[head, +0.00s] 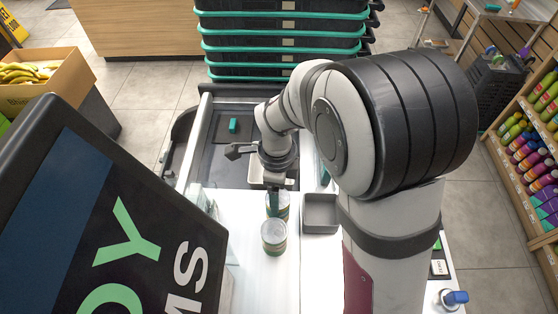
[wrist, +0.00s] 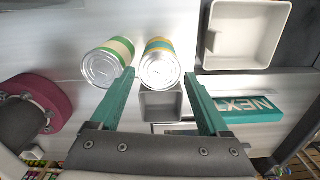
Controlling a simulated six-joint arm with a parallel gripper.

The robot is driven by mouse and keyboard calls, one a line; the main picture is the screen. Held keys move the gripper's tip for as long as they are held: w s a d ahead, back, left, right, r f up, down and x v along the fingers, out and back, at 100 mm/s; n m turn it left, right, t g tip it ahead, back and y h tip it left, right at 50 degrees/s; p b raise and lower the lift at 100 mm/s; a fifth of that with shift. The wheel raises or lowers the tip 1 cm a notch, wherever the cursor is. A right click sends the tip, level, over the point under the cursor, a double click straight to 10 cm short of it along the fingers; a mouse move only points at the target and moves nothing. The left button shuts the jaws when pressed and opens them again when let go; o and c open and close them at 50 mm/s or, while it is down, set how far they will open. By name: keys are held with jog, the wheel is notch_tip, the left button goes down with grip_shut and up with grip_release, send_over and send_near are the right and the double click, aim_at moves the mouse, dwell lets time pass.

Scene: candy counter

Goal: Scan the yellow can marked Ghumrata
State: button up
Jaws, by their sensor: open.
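Two cans stand close together on the white counter. The farther can in the head view (head: 281,208) has a yellow and blue band, seen in the wrist view (wrist: 159,61). The nearer can (head: 274,239) has a cream and green band and also shows in the wrist view (wrist: 109,61). No label name is readable. My gripper (wrist: 159,76) is open, its teal fingers on either side of the yellow and blue can in the wrist view. The cream and green can is outside the left finger. Contact cannot be told. In the head view my gripper partly covers the farther can.
A grey tray (head: 320,226) lies right of the cans. A white bin (wrist: 207,64) and a teal NEXT bar (wrist: 249,116) are near the right finger. A large screen (head: 130,225) stands at the left. Stacked teal-rimmed baskets (head: 284,58) stand beyond the counter.

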notch_tip(320, 180, down, 4)
grip_shut()
dwell(0.5)
jog(key=shift+r, duration=0.2)
notch_tip(320, 180, up, 4)
jog(key=shift+f, duration=0.1)
jog(key=s+d+r, duration=0.2)
jog(key=d+r, duration=0.5)
jog(key=d, duration=0.5)
jog(key=w+d+f+m, duration=0.2)
jog(key=w+d+f, duration=0.1)
jog(key=w+d, duration=1.1)
jog(key=shift+w+d+f, duration=0.2)
jog(key=shift+w+d, duration=0.05)
jog(key=shift+d, duration=0.6)
